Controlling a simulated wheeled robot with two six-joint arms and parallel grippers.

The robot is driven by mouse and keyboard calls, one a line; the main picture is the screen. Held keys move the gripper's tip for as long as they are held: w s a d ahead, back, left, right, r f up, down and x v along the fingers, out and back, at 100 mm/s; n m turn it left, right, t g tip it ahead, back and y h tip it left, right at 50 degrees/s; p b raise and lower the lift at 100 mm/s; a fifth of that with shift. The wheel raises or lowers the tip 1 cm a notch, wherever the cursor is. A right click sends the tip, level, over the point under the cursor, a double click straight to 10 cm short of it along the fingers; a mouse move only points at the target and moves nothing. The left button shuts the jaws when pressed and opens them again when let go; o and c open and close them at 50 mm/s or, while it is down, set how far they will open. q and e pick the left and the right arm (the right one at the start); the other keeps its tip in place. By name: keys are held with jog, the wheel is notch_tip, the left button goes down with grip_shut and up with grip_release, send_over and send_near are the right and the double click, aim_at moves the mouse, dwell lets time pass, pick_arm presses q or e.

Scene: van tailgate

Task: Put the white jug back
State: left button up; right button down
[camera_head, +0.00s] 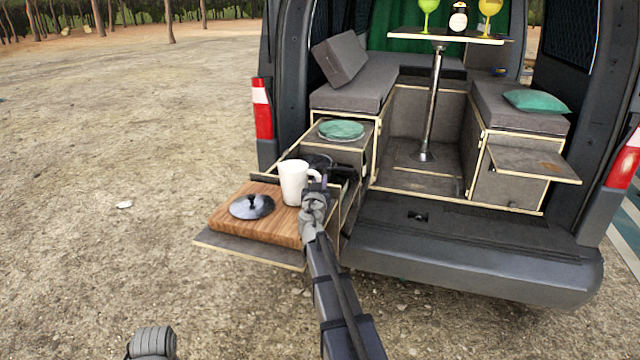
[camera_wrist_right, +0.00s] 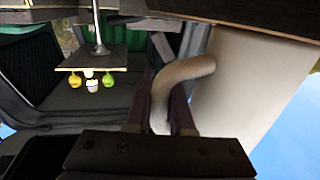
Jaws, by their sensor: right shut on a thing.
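The white jug (camera_head: 293,183) is upright at the back right part of a wooden cutting board (camera_head: 285,226), on the van's pulled-out shelf. I cannot tell whether its base touches the board. My right gripper (camera_head: 319,183) is at the jug's right side, shut on its handle. In the right wrist view the handle (camera_wrist_right: 182,72) runs between the two fingers (camera_wrist_right: 163,105), and the jug's white wall (camera_wrist_right: 250,80) fills the right side. My left gripper is not in view; only a grey part of my left arm shows at the bottom left of the head view.
A dark lid with a knob (camera_head: 252,206) lies on the board, left of the jug. A green plate (camera_head: 341,130) sits on the box behind. A small table (camera_head: 438,36) inside the van holds glasses and a bottle. The dirt ground at left is open.

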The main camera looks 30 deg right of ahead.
jog(key=shift+f, duration=0.15)
jog(key=c, duration=0.8)
grip_release()
jog(key=shift+r, duration=0.25)
jog(key=v, duration=1.2)
